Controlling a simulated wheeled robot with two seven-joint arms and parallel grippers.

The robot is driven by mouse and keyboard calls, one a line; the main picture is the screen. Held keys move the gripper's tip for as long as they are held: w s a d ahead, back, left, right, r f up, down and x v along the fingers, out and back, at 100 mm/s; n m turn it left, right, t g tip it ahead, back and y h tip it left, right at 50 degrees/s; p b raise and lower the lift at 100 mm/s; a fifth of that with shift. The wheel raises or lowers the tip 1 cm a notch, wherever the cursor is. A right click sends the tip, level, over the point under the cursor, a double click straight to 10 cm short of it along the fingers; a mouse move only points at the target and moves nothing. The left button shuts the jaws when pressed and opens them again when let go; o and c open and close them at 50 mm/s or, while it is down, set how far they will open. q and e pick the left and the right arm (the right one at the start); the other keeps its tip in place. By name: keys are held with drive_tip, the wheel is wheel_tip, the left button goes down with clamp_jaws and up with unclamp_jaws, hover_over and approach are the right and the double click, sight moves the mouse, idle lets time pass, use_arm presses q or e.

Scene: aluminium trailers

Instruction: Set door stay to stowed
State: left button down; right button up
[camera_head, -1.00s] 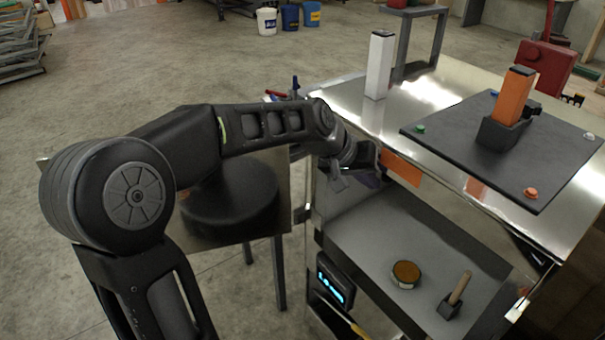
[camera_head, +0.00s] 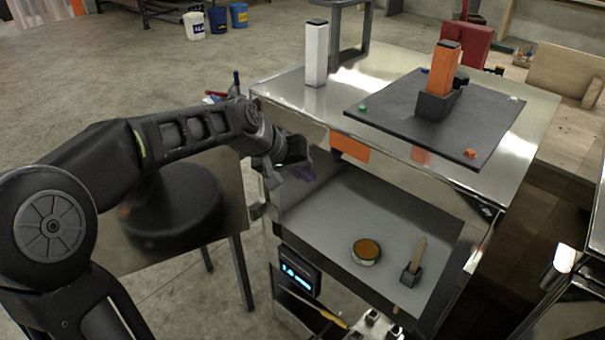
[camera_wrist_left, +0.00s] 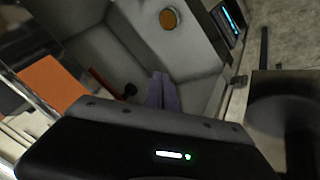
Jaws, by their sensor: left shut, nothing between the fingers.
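My left gripper (camera_head: 300,171) is at the upper left of the open metal cabinet, just inside its opening below the top. In the left wrist view its two purple-grey fingers (camera_wrist_left: 162,92) lie together, shut and empty. The open door (camera_head: 235,195), a shiny panel, stands at the cabinet's left, partly behind my arm. No part is clearly recognisable as the door stay. My right gripper is not in view.
The cabinet top (camera_head: 290,88) carries a white block (camera_head: 316,55) and a dark mat (camera_head: 385,108) with an orange post (camera_head: 447,65). A lit display (camera_head: 297,275) is at the lower left.

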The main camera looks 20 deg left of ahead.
use_arm(q)
drive_tip(key=s+d+r, duration=0.1)
drive_tip(key=s+r, duration=0.4)
drive_tip(key=r, duration=0.2)
drive_tip(key=shift+s+d+r+b, duration=0.25)
drive_tip(key=shift+d+r+b, duration=0.05)
drive_tip(key=shift+r, duration=0.05)
drive_tip(key=shift+w, duration=0.1)
drive_tip(key=w+d+f+t, duration=0.1)
drive_tip(key=w+f, duration=0.3)
drive_tip(key=f, duration=0.3)
drive_tip(key=w+d+f+t, duration=0.1)
drive_tip(key=w+d+f, duration=0.15)
drive_tip(key=f, duration=0.55)
drive_tip(key=s+d+f+g, duration=0.1)
drive_tip(key=d+f, duration=0.1)
drive_tip(key=f, duration=0.4)
drive_tip(key=s+d+f, duration=0.2)
drive_tip(key=f, duration=0.5)
drive_tip(key=s+d+f+m+g, duration=0.1)
drive_tip(key=s+d+f+g, duration=0.2)
drive_tip(key=s+f, duration=0.8)
drive_tip(key=s+d+f+m+g+h, duration=0.1)
drive_tip(key=s+d+f+g, duration=0.3)
drive_tip(key=s+d+f, duration=0.4)
drive_tip(key=s+f, duration=0.3)
drive_tip(key=s, duration=0.4)
drive_tip(key=shift+f, duration=0.15)
drive_tip(key=shift+f, duration=0.1)
